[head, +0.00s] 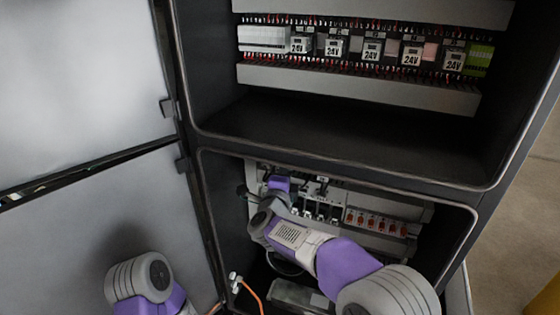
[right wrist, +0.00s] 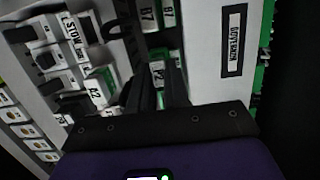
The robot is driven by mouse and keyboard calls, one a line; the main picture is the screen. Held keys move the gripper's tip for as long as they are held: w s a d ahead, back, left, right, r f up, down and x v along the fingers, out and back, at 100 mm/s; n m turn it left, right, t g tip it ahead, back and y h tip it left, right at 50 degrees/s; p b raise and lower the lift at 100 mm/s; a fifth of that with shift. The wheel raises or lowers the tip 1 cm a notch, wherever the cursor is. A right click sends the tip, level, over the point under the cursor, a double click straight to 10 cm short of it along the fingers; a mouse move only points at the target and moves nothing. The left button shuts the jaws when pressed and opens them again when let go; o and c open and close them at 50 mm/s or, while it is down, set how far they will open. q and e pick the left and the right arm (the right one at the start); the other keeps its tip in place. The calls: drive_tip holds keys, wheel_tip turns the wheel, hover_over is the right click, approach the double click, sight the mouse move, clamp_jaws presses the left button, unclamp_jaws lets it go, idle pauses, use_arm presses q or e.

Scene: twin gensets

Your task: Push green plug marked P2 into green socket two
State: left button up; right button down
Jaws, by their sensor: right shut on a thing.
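In the right wrist view my right gripper (right wrist: 157,82) has its dark fingers shut on the green plug marked P2 (right wrist: 158,72). The plug's white label shows between the fingers, with a little green below it. Its far end is hidden, so I cannot tell whether it touches a socket. Just beyond the fingers are green parts with white labels (right wrist: 168,14) that seem to read B7. I cannot tell which socket is socket two. In the head view my right arm reaches into the lower cabinet bay, and its fingers are not clear there. My left gripper is out of view.
A white module labelled GOVERNOR (right wrist: 234,40) stands right of the fingers. White blocks, one labelled STOW (right wrist: 72,28), stand to the left. In the head view, orange-marked terminals (head: 375,222) sit right of my arm. An orange cable (head: 252,294) hangs at the lower bay's front left.

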drive_tip(key=shift+w+d, duration=0.1)
drive_tip(key=shift+w, duration=0.1)
idle(0.6)
drive_tip(key=c, duration=1)
unclamp_jaws()
